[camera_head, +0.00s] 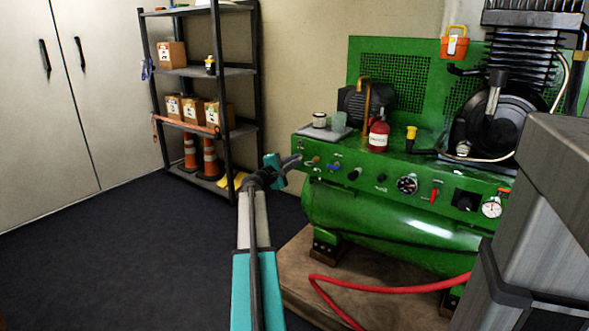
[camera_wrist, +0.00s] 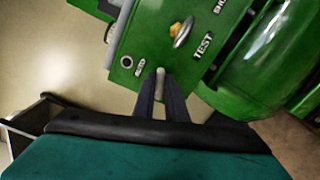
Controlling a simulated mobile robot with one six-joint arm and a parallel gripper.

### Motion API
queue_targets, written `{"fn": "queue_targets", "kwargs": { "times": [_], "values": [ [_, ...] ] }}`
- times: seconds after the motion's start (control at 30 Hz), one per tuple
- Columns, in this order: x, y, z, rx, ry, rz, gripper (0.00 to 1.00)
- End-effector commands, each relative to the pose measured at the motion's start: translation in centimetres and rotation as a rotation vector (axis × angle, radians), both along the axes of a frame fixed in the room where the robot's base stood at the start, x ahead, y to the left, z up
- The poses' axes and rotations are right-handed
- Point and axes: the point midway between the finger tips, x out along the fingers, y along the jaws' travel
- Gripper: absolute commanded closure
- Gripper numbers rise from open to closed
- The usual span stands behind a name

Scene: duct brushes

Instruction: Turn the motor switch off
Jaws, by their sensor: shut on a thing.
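My gripper (camera_head: 292,163) is at the left end of the green compressor's control panel (camera_head: 395,186). In the wrist view its two dark fingers (camera_wrist: 161,88) are closed around a short pale toggle lever (camera_wrist: 160,74) near the panel's edge. A metal knob with a yellow part (camera_wrist: 181,31) sits farther along, by the word TEST. In the head view my gripper hides the lever.
A shelf rack (camera_head: 217,75) is behind left. A red hose (camera_head: 390,289) lies below. The floor at left is clear.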

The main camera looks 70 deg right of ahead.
Motion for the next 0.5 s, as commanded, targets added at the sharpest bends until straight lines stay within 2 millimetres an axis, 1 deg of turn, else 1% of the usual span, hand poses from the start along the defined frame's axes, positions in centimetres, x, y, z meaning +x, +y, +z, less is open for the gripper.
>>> {"fn": "queue_targets", "kwargs": {
  "times": [0.03,0.3,0.5],
  "values": [
    [-0.33,0.16,-0.83,-0.007,-0.042,-0.009,1.0],
    [-0.39,0.13,-0.78,-0.056,-0.228,-0.009,1.0],
    [-0.42,0.11,-0.63,-0.076,-0.305,-0.009,1.0]
  ]
}}
